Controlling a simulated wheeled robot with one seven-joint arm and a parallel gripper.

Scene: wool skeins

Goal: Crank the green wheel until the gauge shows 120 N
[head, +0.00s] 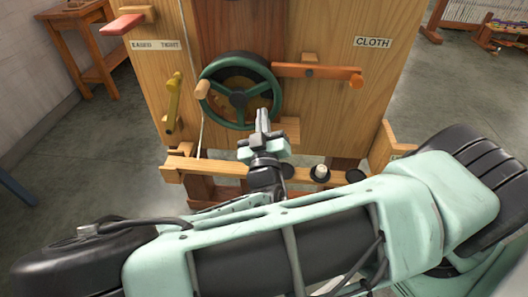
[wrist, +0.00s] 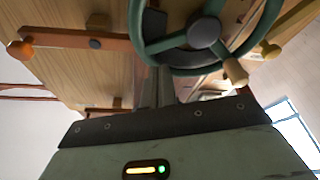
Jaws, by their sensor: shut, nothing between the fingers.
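The green wheel (head: 236,116) is mounted on the front of a wooden cabinet, with a pale wooden crank knob (head: 202,89) at its left side. The wheel also shows in the wrist view (wrist: 200,35), with its knob (wrist: 235,72) at the lower right there. My gripper (head: 263,116) is shut and empty, pointing up in front of the wheel's lower right rim, apart from the knob. Its fingers show in the wrist view (wrist: 158,86) below the wheel. I see no readable gauge in either view.
An orange-ended lever (head: 318,73) sits right of the wheel, and a yellow handle (head: 173,102) left. A red-tipped arm (head: 124,24) juts out at the upper left. Signs read CLOTH (head: 373,42) and EASED TIGHT (head: 155,45). A wooden rail (head: 210,167) runs below.

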